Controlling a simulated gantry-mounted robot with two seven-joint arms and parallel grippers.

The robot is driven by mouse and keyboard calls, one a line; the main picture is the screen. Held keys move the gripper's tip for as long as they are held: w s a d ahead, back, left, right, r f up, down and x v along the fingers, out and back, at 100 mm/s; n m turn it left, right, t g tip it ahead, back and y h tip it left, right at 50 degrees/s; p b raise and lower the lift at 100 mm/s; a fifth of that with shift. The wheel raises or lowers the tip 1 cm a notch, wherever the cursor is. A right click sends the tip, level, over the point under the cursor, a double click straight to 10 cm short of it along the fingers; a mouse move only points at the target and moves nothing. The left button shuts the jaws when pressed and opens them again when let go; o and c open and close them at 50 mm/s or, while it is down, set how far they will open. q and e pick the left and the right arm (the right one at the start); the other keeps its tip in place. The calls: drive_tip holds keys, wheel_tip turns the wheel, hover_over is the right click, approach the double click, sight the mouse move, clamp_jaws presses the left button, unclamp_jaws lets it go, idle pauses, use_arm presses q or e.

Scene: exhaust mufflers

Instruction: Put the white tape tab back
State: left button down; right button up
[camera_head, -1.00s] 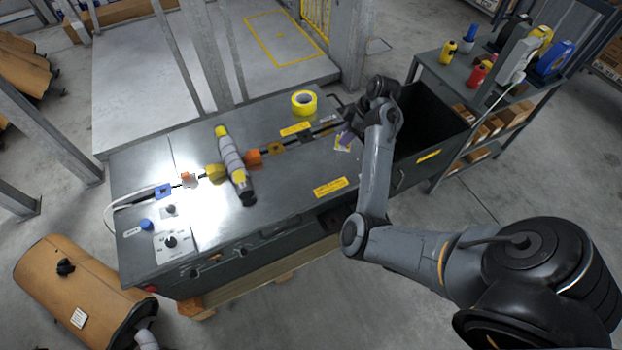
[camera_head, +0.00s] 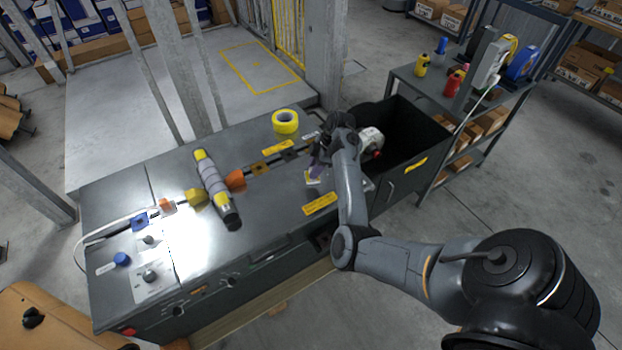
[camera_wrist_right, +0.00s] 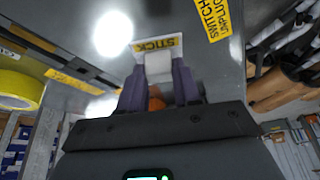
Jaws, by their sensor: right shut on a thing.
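In the right wrist view the white tape tab (camera_wrist_right: 158,68) sits between the two purple-grey fingertips of my right gripper (camera_wrist_right: 158,85), which is shut on it. The tab's far end overlaps the lower edge of a white-and-yellow card marked STICK (camera_wrist_right: 168,43) on the bench top; I cannot tell whether they touch. In the head view my right gripper (camera_head: 318,160) is low over the right part of the metal bench (camera_head: 245,185), beside the open bin. The tab is too small to make out there. My left gripper is not in view.
A yellow tape roll (camera_head: 285,122) lies on the bench left of the gripper. A grey-and-yellow cylinder (camera_head: 216,188) lies farther left. The open dark bin (camera_head: 410,125) is just right. A white-and-red object (camera_head: 370,141) shows by the bin. A shelf cart (camera_head: 440,82) stands beyond.

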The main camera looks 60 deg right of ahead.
drive_tip(key=shift+w+a+f, duration=0.15)
drive_tip(key=shift+w+f, duration=0.15)
drive_tip(key=shift+w, duration=0.2)
drive_tip(key=shift+f, duration=0.15)
wheel_tip(320, 180, down, 4)
drive_tip(key=shift+r+b, duration=0.2)
drive_tip(key=shift+b, duration=0.55)
drive_tip(key=shift+f, duration=0.2)
drive_tip(key=o, duration=1)
